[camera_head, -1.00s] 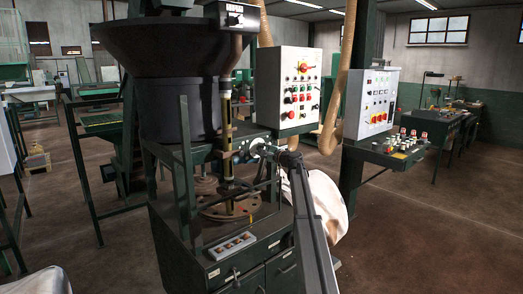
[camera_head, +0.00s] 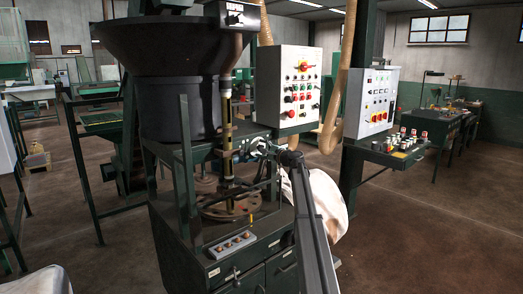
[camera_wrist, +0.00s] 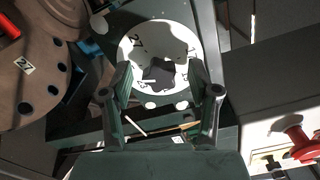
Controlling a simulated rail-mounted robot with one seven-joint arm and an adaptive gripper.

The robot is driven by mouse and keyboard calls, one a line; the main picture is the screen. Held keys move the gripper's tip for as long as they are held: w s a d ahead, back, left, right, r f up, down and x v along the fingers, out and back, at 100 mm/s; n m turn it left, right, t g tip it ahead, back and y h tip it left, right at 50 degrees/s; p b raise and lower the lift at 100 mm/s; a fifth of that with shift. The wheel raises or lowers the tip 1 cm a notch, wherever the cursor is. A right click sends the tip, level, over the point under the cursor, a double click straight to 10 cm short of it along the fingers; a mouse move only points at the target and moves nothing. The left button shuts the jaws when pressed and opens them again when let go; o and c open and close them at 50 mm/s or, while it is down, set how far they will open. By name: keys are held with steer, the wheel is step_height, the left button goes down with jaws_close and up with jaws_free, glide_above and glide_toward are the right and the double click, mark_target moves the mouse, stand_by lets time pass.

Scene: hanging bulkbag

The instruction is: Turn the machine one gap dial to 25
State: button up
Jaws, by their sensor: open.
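A round white dial (camera_wrist: 135,38) with dark numerals and a dark knob (camera_wrist: 158,74) at its middle lies below my gripper in the wrist view. My gripper (camera_wrist: 160,76) is open, with one finger on each side of the knob, over the dial's near part. I cannot tell whether the fingers touch the knob, and the dial's setting is not readable. In the head view my gripper (camera_head: 256,147) is beside the green machine (camera_head: 176,245), under its black hopper (camera_head: 180,110). The dial is too small to make out there.
A brown disc with holes (camera_wrist: 45,70), marked 27, is left of the dial in the wrist view. A red knob (camera_wrist: 300,142) is at lower right. A control box (camera_head: 300,88) stands behind my arm.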

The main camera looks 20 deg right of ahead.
steer(key=v, duration=1.1)
steer(key=shift+s, duration=0.25)
steer(key=shift+r, duration=0.1)
